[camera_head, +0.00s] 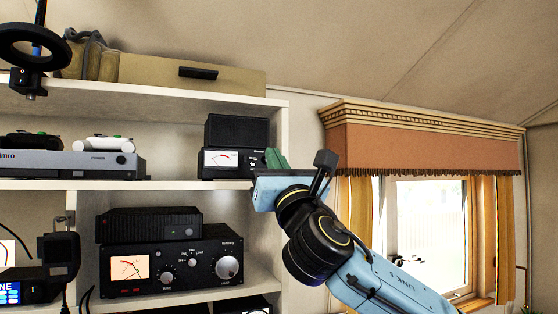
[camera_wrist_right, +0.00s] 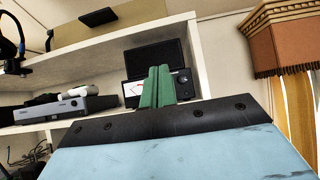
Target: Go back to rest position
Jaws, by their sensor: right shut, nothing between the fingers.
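My right gripper (camera_head: 276,160) is raised in front of the white cubby shelf, at the right end of the middle shelf. Its green fingers are shut together with nothing between them; they also show in the right wrist view (camera_wrist_right: 158,88). Behind the fingers stands a small black radio with a white meter (camera_head: 232,162), which they partly cover in the right wrist view. I cannot tell the exact gap between the fingertips and the radio. My left gripper is not in view.
The white shelf (camera_head: 190,185) fills the left. It holds a grey console (camera_head: 80,164), a white controller (camera_head: 104,144) and a large black radio (camera_head: 172,262). A tan box (camera_head: 190,75) lies on top. A window (camera_head: 430,230) with a valance (camera_head: 425,146) is at the right.

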